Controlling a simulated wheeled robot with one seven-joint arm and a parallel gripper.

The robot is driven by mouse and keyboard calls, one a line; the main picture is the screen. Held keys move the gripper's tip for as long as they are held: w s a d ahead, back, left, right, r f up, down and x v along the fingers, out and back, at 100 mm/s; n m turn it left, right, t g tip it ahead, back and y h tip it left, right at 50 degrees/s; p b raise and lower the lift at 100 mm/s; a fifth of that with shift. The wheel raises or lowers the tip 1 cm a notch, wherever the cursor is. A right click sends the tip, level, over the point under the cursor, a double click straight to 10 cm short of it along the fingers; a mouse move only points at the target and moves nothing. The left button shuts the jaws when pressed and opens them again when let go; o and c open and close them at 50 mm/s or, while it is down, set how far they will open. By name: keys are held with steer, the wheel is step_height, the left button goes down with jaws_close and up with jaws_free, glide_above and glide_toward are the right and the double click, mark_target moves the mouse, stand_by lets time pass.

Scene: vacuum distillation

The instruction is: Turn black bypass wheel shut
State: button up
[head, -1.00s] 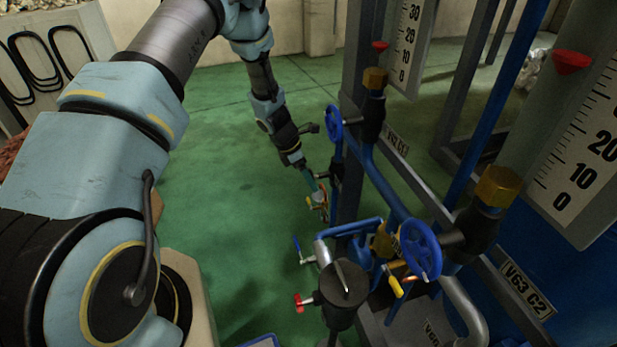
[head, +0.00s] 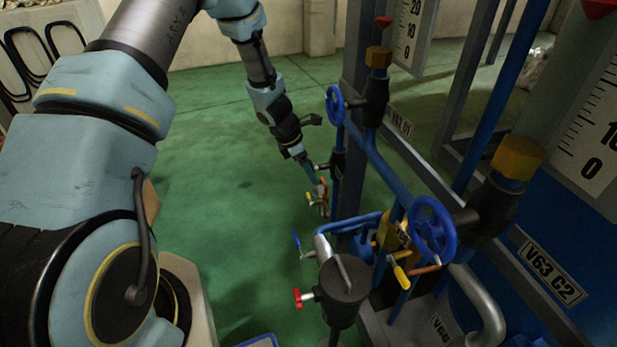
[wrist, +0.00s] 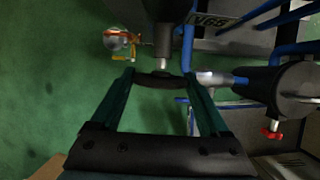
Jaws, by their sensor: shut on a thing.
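The black bypass wheel (wrist: 158,80) shows nearly edge-on in the wrist view, on a short pale stem below a dark valve body (wrist: 163,42). My gripper (wrist: 160,82) has its two green fingers on either side of the wheel, and it is shut on the rim. In the head view my gripper (head: 315,184) is low beside the blue pipe frame, at the small dark valve (head: 337,165). The wheel is too small and covered to make out clearly there. How far the wheel is turned cannot be told.
Blue handwheels (head: 433,230) and (head: 335,104) stand on the pipework right of my arm. A dark pot (head: 343,290) with a red-handled tap (head: 298,298) is nearer. A round glass-like part (wrist: 116,40) with yellow and red handles is close to my fingers. Green floor is clear at left.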

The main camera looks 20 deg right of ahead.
steer(key=t+b, duration=0.2)
steer(key=b, duration=0.9)
steer(key=f+m+t+h+b, duration=0.1)
steer(key=t+b, duration=0.2)
steer(key=b, duration=0.8)
steer(key=shift+s, duration=0.1)
steer(key=t+b, duration=0.2)
steer(key=b, duration=0.6)
steer(key=m+t+h+b, duration=0.1)
steer(key=t+b, duration=0.2)
steer(key=b, duration=0.6)
steer(key=shift+s+f, duration=0.15)
steer(key=m+t+b, duration=0.1)
steer(key=t+b, duration=0.1)
steer(key=b, duration=0.5)
steer(key=t+h+b, duration=0.1)
steer(key=t+b, duration=0.1)
steer(key=b, duration=0.6)
steer(key=shift+f+m+h, duration=0.1)
steer(key=shift+m+h, duration=0.2)
steer(key=shift+m, duration=0.1)
steer(key=t+h+b, duration=0.1)
steer(key=t+b, duration=0.1)
steer(key=b, duration=0.2)
steer(key=shift+r+m, duration=0.2)
steer(key=shift+m, duration=0.2)
steer(key=shift+r+m+t+h+b, duration=0.15)
steer(key=shift+m+t+h+b, duration=0.2)
steer(key=shift+t+b, duration=0.4)
steer(key=shift+r, duration=0.1)
